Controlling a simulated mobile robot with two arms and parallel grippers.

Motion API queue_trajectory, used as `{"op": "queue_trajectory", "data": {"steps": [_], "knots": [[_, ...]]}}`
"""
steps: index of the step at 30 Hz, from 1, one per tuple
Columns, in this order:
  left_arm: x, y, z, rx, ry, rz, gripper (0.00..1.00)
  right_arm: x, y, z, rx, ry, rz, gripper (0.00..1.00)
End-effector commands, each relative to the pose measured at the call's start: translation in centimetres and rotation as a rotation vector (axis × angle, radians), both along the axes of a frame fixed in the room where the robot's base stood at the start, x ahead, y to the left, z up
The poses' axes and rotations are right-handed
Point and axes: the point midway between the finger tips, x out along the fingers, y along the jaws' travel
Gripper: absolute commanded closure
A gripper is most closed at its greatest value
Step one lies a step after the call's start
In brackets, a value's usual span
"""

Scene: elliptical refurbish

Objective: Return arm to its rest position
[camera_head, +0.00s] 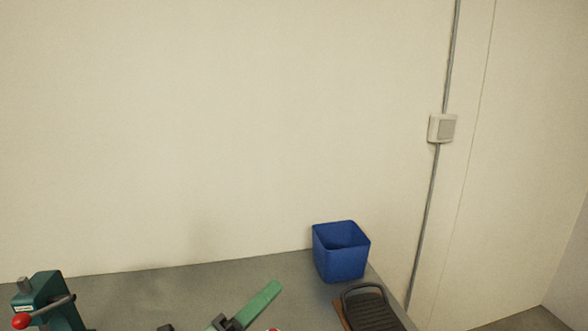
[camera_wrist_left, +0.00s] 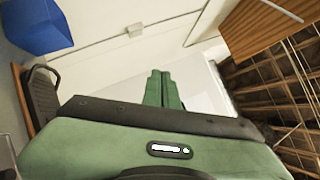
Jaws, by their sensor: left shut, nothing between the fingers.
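My left gripper (camera_head: 268,296) shows at the bottom centre of the head view, its green fingers pointing up and to the right above the grey worktop (camera_head: 225,276). In the left wrist view the two green fingers (camera_wrist_left: 163,90) lie side by side, shut, with nothing between them. Most of the left arm is below the edge of the head view. My right gripper is in neither view.
A blue open bin (camera_head: 341,258) stands at the worktop's back right corner, with a black ribbed object (camera_head: 371,312) in front of it. A green device with a red knob (camera_head: 46,302) stands at the left. A switch box (camera_head: 442,128) is on the wall.

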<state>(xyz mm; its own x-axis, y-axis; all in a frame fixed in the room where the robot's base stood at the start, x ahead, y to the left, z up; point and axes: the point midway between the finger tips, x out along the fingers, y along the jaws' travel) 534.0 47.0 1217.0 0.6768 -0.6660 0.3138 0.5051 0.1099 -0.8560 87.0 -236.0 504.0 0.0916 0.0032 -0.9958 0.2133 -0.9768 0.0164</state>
Motion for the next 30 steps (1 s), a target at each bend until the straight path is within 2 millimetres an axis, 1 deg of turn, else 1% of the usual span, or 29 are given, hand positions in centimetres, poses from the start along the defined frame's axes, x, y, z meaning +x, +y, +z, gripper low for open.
{"op": "queue_trajectory", "data": {"steps": [1,2,3,5,6,8,9,11,12,14,15,17,18,22,27,29,30], "knots": [[0.5,2.3,-0.3,-0.166,0.122,0.093,1.00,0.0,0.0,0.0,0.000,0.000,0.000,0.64],[0.8,4.0,-0.7,-0.266,0.200,0.154,1.00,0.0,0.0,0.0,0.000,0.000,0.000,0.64],[1.1,6.3,-1.8,-0.393,0.308,0.236,1.00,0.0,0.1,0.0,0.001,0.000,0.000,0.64],[1.0,9.6,-4.6,-0.573,0.478,0.361,1.00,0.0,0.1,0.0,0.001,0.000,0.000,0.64],[0.4,11.7,-6.9,-0.685,0.593,0.445,1.00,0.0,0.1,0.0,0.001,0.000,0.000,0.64],[-1.1,14.1,-10.5,-0.830,0.760,0.564,1.00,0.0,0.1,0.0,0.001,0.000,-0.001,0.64],[-2.5,15.3,-13.0,-0.913,0.866,0.639,1.00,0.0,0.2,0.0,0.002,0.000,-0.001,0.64],[-5.0,16.5,-16.5,-1.022,1.017,0.745,1.00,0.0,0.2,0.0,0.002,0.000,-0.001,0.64],[-6.8,17.1,-18.5,-1.079,1.108,0.810,1.00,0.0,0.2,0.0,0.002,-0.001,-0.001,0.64],[-9.4,17.4,-21.0,-1.147,1.227,0.894,1.00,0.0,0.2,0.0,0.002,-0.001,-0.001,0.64],[-11.0,17.6,-22.3,-1.184,1.294,0.943,1.00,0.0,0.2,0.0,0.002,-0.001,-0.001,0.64],[-13.3,17.5,-23.9,-1.225,1.382,1.005,1.00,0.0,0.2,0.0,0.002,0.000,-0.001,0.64],[-14.7,17.5,-24.8,-1.249,1.436,1.046,1.00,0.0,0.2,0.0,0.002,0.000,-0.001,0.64],[-19.0,17.0,-26.9,-1.302,1.587,1.155,1.00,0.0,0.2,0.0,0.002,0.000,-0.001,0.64],[-24.2,16.2,-28.5,-1.344,1.759,1.280,1.00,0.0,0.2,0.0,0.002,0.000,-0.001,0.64],[-25.9,15.9,-28.8,-1.353,1.815,1.321,1.00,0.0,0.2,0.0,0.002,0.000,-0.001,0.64],[-26.6,15.7,-29.5,-1.356,1.841,1.343,1.00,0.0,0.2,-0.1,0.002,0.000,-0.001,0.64]]}}
